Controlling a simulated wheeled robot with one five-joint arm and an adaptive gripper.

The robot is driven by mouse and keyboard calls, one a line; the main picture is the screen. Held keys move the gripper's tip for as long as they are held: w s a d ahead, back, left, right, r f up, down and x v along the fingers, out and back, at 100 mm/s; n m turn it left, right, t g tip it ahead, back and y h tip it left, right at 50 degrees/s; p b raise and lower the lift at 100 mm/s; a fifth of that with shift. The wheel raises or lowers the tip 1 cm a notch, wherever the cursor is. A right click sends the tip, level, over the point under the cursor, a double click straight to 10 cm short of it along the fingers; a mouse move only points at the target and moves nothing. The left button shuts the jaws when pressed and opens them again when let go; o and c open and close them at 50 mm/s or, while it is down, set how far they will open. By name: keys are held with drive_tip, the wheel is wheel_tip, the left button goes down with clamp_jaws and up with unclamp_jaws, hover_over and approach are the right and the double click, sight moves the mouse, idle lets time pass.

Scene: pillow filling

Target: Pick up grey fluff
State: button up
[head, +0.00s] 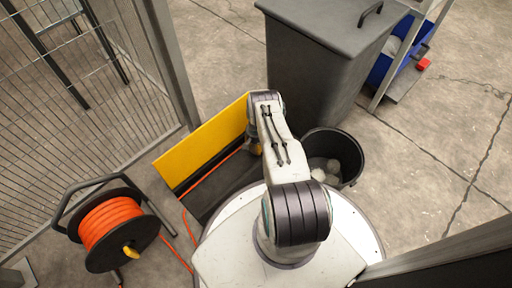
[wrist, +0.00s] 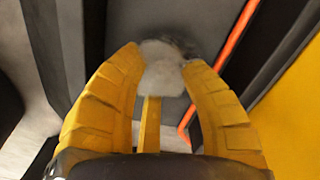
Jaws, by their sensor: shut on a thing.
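My gripper (wrist: 160,72) has yellow fingers, and they are closed around a tuft of pale grey fluff (wrist: 162,60) in the wrist view. The fluff shows between and just beyond the fingertips, with a darker grey part at its upper right. The fluff in the gripper is hidden there.
A dark bucket (head: 348,150) with pale lumps (head: 325,168) stands right of my arm. A large grey bin (head: 320,70) stands ahead. A yellow board (head: 205,135) and dark surface lie left of my gripper. An orange cable reel (head: 110,225) and wire fence (head: 80,90) are further left.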

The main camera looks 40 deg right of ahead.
idle(0.6)
drive_tip(key=shift+r+p, duration=3.35)
drive_tip(key=shift+r, duration=1.15)
